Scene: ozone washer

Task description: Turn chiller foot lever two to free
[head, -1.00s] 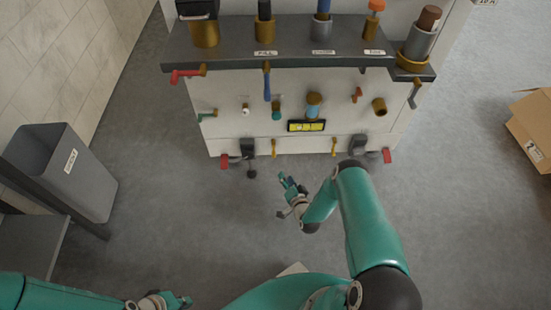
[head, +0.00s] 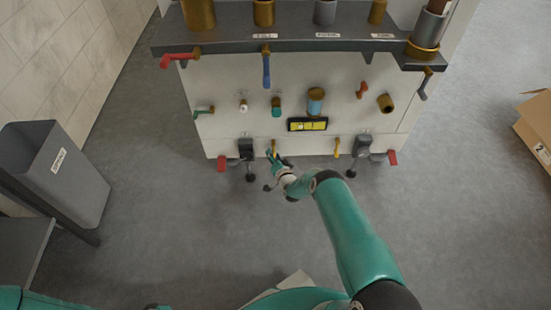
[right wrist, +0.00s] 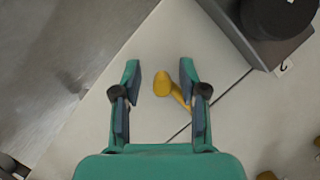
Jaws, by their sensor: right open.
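Two small yellow levers sit low on the front of the white machine (head: 230,90): a left one (head: 275,146) and a right one (head: 336,146). I cannot read which is number two. My right gripper (head: 270,168) is at the left lever, just in front of the panel. In the right wrist view the open fingers (right wrist: 160,90) stand on either side of a yellow lever (right wrist: 163,84), with a gap to each finger. The lever slants down to the right there. My left gripper is out of the picture; only part of its arm shows at the bottom left.
A yellow display (head: 308,125) is above. A grey bin (head: 55,170) stands left, a cardboard box (head: 535,125) right. The floor before the machine is clear.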

